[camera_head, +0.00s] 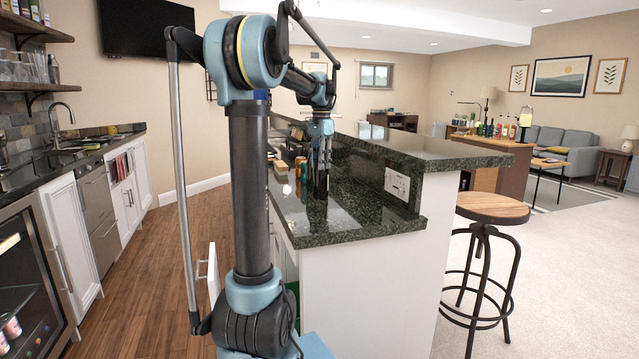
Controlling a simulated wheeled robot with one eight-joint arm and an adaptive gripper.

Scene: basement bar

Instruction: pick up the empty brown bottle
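My gripper (320,188) points down over the lower dark granite counter (352,193), behind my arm's column. Its dark fingers are small and close together in this view. I cannot tell whether they are open or shut, or whether anything is between them. I cannot clearly make out the empty brown bottle. Several small items stand just left of my gripper, among them an orange and green can-like item (300,168). The dark fingers and my arm hide part of that counter.
A raised granite bar ledge (440,152) runs along the right of the lower counter. A wooden stool (490,208) stands at the right. Several bottles (490,129) stand on a far cabinet. An open drawer or door (213,272) juts out at left. The wood floor (140,290) is clear.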

